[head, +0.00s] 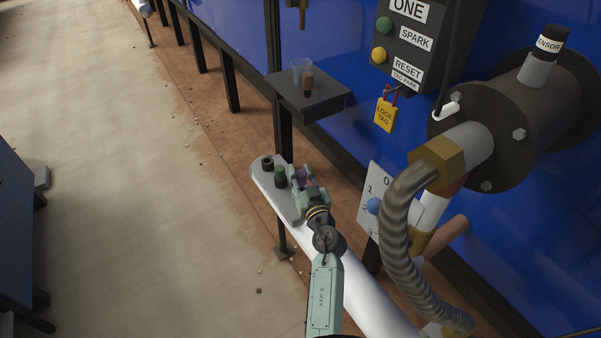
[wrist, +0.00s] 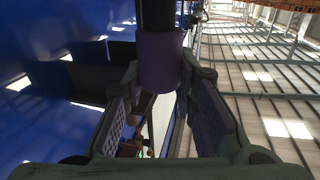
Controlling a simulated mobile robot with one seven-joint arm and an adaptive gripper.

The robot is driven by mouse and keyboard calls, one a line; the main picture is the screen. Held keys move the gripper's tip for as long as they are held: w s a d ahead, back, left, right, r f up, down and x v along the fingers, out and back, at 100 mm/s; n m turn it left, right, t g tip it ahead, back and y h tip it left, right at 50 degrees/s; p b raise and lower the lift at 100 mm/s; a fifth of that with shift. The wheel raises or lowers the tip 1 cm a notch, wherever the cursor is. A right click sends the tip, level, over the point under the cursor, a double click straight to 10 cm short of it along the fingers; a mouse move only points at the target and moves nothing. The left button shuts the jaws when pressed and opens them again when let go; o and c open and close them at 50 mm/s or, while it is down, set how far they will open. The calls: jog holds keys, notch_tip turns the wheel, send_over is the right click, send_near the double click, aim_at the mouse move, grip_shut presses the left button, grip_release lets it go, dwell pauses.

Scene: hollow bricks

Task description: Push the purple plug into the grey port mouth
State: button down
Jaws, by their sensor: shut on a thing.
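The purple plug (head: 300,174) is between the fingers of my gripper (head: 309,187), at the grey plate by the end of the white pipe. In the wrist view the purple plug (wrist: 160,62) is a short cylinder at the far end of the fingers (wrist: 160,90), which are shut on it. A black cylinder (wrist: 156,14) lines up with its far end; I cannot tell whether it is part of the plug or a separate piece. I cannot surely pick out the grey port mouth in either view.
The grey plate (head: 268,184) also carries a dark round piece (head: 267,163) and a green cylinder (head: 280,177), close left of my gripper. A dark shelf (head: 318,102) with a cup stands behind. A ribbed hose (head: 394,235) and flanged pipe are at right. The floor left is open.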

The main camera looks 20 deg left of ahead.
jog(key=shift+f+b, duration=0.4)
jog(key=shift+f, duration=0.75)
jog(key=c, duration=1.2)
grip_release()
jog(key=v, duration=1.2)
